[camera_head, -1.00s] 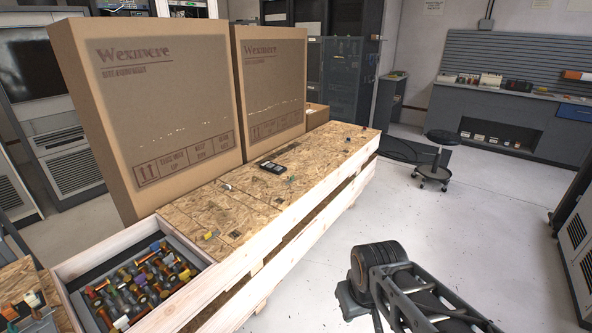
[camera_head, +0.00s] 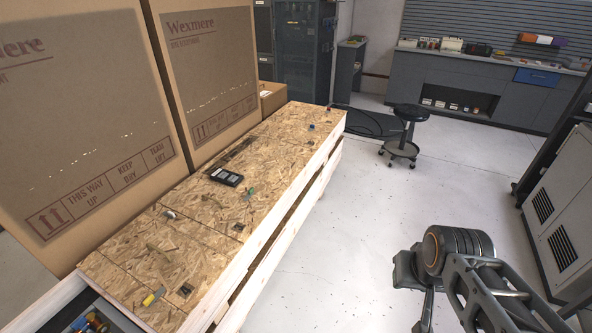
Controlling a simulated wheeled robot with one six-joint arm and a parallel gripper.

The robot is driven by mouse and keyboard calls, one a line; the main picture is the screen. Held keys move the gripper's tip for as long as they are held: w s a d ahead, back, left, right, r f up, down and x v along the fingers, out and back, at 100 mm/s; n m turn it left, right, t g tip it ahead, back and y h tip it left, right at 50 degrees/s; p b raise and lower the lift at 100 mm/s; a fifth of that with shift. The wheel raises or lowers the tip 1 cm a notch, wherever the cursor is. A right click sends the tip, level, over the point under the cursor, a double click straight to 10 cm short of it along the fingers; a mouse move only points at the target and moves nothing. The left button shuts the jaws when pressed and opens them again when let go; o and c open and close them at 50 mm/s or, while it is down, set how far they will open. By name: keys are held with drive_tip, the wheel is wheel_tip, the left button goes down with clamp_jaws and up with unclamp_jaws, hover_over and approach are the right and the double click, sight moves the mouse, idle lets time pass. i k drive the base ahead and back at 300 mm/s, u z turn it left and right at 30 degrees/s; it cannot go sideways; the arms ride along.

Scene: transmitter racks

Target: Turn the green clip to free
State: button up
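A small green piece (camera_head: 249,192), which looks like the green clip, is on the chipboard top of the long wooden crate (camera_head: 215,250), right of a black device. It is too small to tell which way it is turned. My arm shows at the lower right, over the floor and well apart from the crate. The fingers of my gripper cannot be made out.
Also on the crate top are a black device (camera_head: 225,176), a yellow piece (camera_head: 153,298), a grey piece (camera_head: 170,214) and a blue piece (camera_head: 311,127). Tall cardboard boxes (camera_head: 85,110) stand along its left. The floor (camera_head: 340,240) right of it is clear up to a stool (camera_head: 404,130).

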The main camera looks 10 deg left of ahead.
sight(250, 191)
drive_tip(key=z, duration=0.1)
drive_tip(key=i, duration=1.1)
drive_tip(key=u, duration=1.05)
drive_tip(key=i, duration=1)
drive_tip(key=u, duration=0.95)
